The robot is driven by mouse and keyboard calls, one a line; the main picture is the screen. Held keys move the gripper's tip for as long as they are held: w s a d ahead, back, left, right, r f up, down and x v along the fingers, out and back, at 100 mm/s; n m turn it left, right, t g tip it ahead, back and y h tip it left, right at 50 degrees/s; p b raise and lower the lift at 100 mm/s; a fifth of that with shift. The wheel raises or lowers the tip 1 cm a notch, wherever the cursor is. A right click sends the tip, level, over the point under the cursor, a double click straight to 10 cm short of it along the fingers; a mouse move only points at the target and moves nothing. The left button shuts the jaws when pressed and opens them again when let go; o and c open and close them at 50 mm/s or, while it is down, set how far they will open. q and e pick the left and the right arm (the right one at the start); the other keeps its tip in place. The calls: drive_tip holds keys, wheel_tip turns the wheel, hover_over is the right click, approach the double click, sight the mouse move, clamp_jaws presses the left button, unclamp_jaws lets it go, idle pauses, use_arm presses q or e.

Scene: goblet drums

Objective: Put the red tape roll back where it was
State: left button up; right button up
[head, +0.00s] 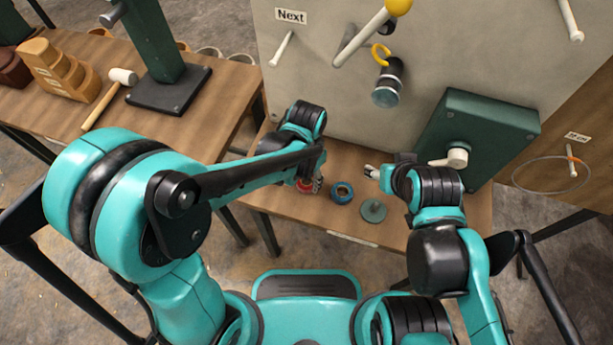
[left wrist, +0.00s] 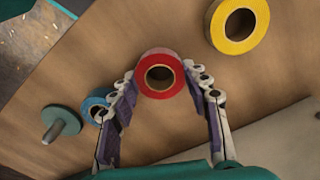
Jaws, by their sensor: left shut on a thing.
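The red tape roll (left wrist: 161,92) sits between the fingertips of my left gripper (left wrist: 159,78) in the left wrist view, one finger on each side. In the head view the red tape roll (head: 304,187) is partly hidden by my left gripper (head: 313,184). The roll is over the wooden bench, left of the blue tape roll; I cannot tell whether it touches the bench. My right gripper (head: 371,172) is above the bench, right of the blue roll; its finger opening is unclear.
The blue tape roll (head: 342,186) and a green spindle on a round base (head: 373,211) stand on the bench (head: 290,225). A yellow tape roll (left wrist: 218,35) lies near the red one in the left wrist view. A green box (head: 478,130) with a pale knob is at right.

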use_arm(q)
drive_tip(key=shift+f, duration=0.25)
drive_tip(key=o, duration=1.3)
drive_tip(key=shift+r, duration=0.55)
wheel_tip(320, 180, up, 12)
drive_tip(key=f+p, duration=0.1)
drive_tip(key=p, duration=0.4)
drive_tip(key=s+a+r+n+t, duration=0.1)
drive_tip(key=a+r+n+t, duration=0.1)
drive_tip(key=a, duration=0.4)
drive_tip(key=s+a+r+n+t, duration=0.2)
drive_tip(key=a+n, duration=0.1)
drive_tip(key=a, duration=0.3)
drive_tip(key=s+a+r+n+t, duration=0.2)
drive_tip(key=a+n+t, duration=0.1)
drive_tip(key=a, duration=0.2)
drive_tip(key=shift+a+r, duration=0.2)
drive_tip(key=shift+a, duration=0.2)
